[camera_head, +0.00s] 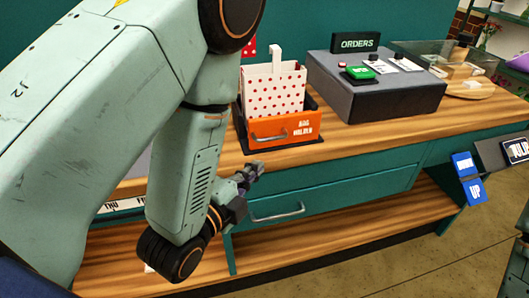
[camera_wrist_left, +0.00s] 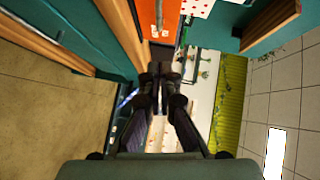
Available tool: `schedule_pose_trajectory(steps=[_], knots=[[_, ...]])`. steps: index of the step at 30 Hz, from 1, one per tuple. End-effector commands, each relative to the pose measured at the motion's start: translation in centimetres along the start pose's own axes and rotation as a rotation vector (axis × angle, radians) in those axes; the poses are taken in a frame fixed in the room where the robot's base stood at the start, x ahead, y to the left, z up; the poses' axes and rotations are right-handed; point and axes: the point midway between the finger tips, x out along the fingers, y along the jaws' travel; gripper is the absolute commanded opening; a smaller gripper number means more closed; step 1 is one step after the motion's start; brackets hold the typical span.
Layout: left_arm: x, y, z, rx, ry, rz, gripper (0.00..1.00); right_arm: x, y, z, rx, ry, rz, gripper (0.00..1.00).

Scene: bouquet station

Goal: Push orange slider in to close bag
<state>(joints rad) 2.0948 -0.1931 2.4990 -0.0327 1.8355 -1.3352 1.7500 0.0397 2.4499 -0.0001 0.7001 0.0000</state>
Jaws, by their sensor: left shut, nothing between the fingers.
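The orange slider (camera_head: 262,137) is the front of a bag holder on the wooden counter, with a grey handle and white lettering. A white bag with red dots (camera_head: 272,88) stands upright in the holder, its top open and a handle strap raised. My left gripper (camera_head: 258,170) is shut and empty, in front of and below the slider, apart from it. In the left wrist view, my shut fingertips (camera_wrist_left: 160,68) are below the orange slider (camera_wrist_left: 146,22), and the bag (camera_wrist_left: 198,7) shows at the top edge. My right gripper is not in view.
A dark box with an orders sign (camera_head: 355,42) and a green button stands right of the holder. Below the counter (camera_head: 365,132) is a teal drawer with a metal handle (camera_head: 276,213). Blue up and down signs (camera_head: 468,178) are at the right.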

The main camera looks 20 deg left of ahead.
Motion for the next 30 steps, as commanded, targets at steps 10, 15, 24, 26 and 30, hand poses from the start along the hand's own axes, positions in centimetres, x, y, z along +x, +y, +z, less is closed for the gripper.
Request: schedule_pose_trajectory(steps=[10, 15, 24, 26, 30], knots=[[2.2, 0.3, 0.2, 0.001, 0.002, -0.003, 0.00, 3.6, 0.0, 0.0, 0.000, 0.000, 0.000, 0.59], [4.8, -0.1, 0.1, -0.001, 0.001, -0.003, 0.00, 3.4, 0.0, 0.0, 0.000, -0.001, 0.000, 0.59], [8.6, 0.0, 1.4, -0.006, -0.005, 0.000, 0.00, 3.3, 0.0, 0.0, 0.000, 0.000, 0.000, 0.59], [9.0, 0.0, 1.8, -0.006, -0.004, -0.001, 0.00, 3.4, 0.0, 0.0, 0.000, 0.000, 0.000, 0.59], [9.8, 0.1, 2.5, -0.005, -0.002, 0.001, 0.00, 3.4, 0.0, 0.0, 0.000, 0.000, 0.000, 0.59]])
